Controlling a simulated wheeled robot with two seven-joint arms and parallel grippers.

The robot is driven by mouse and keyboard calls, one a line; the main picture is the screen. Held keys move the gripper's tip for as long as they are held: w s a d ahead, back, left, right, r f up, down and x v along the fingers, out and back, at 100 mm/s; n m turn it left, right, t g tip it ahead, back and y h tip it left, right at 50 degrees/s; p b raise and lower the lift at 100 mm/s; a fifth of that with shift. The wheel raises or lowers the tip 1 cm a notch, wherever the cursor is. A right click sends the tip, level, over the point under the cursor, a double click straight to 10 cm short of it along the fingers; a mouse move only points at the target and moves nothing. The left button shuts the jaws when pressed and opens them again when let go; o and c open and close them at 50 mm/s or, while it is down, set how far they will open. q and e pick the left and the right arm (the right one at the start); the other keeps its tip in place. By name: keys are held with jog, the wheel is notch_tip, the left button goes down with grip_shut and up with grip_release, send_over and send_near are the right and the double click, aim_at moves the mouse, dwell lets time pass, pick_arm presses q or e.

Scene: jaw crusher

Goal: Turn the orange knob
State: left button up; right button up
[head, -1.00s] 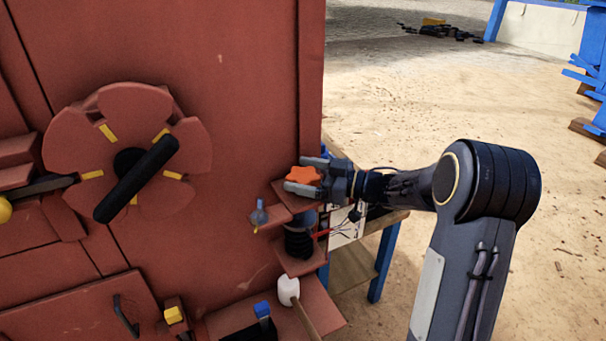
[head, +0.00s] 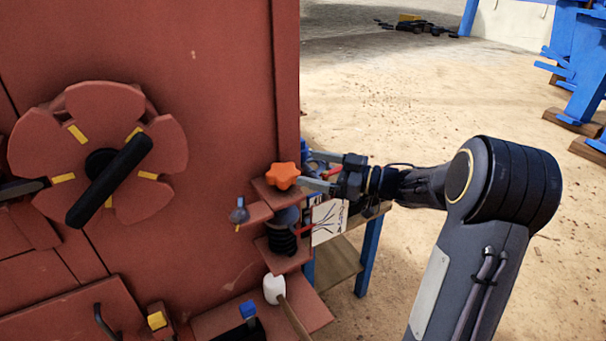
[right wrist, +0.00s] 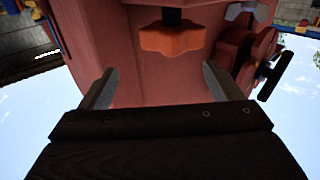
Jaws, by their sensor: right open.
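The orange knob (head: 282,176) is star-shaped and sits on a small red bracket on the side of the red machine in the head view. In the right wrist view the orange knob (right wrist: 172,40) is ahead, beyond and between the two fingertips. My right gripper (head: 314,171) is just to the right of the knob, with its fingers pointing left at it. In the right wrist view the fingers of my right gripper (right wrist: 158,82) are wide apart with nothing between them. The knob is clear of the fingers there. My left gripper is not in view.
The red machine (head: 220,90) fills the left, with a slotted wheel and black handle (head: 110,180). Below the knob are a small grey-blue knob (head: 239,213), a black coil (head: 282,240) and a white-headed tool (head: 274,289). A table (head: 340,262) stands behind. Open sandy ground lies right.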

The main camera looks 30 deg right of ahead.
aim_at(281, 173)
jog(key=a+m+t+h, duration=0.1)
jog(key=m+h, duration=0.1)
jog(key=h, duration=0.1)
jog(key=s+a+f+m+t+h+p, duration=0.1)
jog(key=a+m+h, duration=0.1)
jog(key=h, duration=0.1)
jog(key=s+a+f+m+t+h+p, duration=0.1)
jog(key=m+h, duration=0.1)
jog(key=shift+s+a+f+t+h, duration=0.15)
jog(key=shift+a+f+t+h, duration=0.05)
jog(key=shift+a+t+h, duration=0.2)
jog(key=w, duration=0.2)
jog(key=w+a+p, duration=0.1)
jog(key=w, duration=0.4)
jog(key=shift+w+a+p, duration=0.3)
